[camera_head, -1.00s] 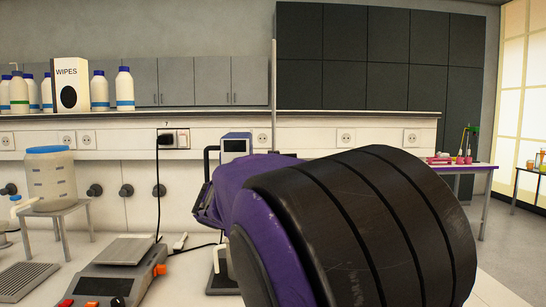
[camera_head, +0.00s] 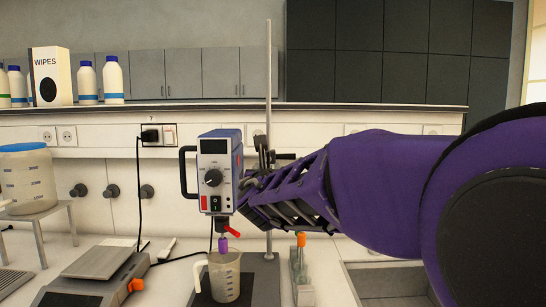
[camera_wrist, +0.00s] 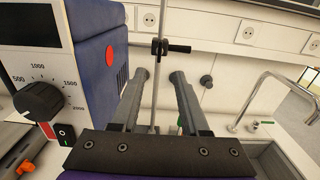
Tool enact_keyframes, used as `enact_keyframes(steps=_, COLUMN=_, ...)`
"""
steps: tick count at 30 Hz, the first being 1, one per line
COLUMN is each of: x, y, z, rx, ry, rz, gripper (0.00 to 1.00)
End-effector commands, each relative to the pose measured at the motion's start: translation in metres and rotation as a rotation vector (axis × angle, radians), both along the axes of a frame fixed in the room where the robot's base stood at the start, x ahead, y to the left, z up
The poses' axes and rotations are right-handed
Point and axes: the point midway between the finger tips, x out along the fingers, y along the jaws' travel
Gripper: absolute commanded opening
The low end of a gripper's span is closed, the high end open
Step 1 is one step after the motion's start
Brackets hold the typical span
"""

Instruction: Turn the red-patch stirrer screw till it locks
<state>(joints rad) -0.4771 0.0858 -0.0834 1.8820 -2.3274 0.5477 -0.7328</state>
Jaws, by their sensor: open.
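The stirrer (camera_head: 214,165) is a blue and white box with a dial, mounted on a thin upright rod (camera_head: 268,80). In the head view my wrist partly hides the fingertips beside the stirrer.
A beaker (camera_head: 224,276) stands under the stirrer's purple and red shaft fittings. A balance (camera_head: 92,262) is at left, and a small stand with an orange top (camera_head: 301,241) at right. A sink (camera_head: 390,282) lies right. A tap (camera_wrist: 262,95) shows in the wrist view.

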Motion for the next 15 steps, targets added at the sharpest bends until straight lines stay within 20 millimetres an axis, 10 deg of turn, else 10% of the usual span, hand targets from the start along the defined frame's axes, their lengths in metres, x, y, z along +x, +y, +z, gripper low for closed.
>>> enact_keyframes(steps=15, x=0.101, y=-0.001, z=0.000, rx=0.002, ry=0.003, rz=-0.004, gripper=0.45)
